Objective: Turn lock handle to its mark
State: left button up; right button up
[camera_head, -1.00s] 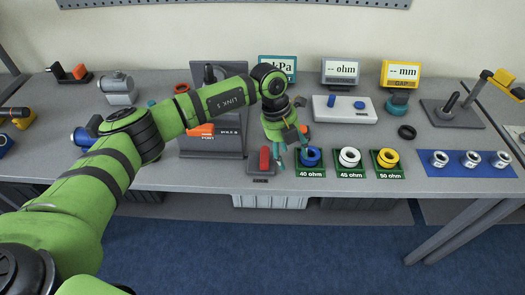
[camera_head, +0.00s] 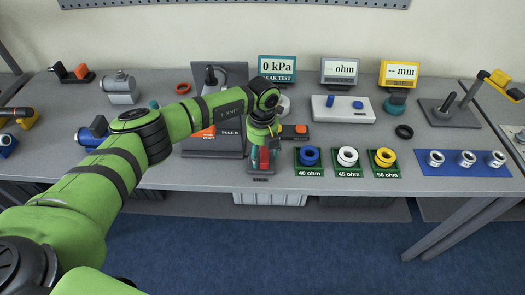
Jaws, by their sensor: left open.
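The red lock handle (camera_head: 264,156) stands on a small grey base plate (camera_head: 261,171) near the table's front edge, with a small dark label in front of it. My left gripper (camera_head: 264,162) points down over the handle. It is open, with its fingers on either side of the red handle. I cannot tell whether they touch it. The gripper hides the handle's top and part of the plate, and I cannot make out the mark. My right gripper is not in view.
Left of the handle stands a grey test stand (camera_head: 212,150) with an orange label. To the right are an orange-ended dark part (camera_head: 294,132) and several ring holders, the nearest with a blue ring (camera_head: 309,156). A "0 kPa" display (camera_head: 277,69) stands behind.

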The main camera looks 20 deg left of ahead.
pick_arm(q)
jog(key=shift+c, duration=0.4)
jog(key=c, duration=1.1)
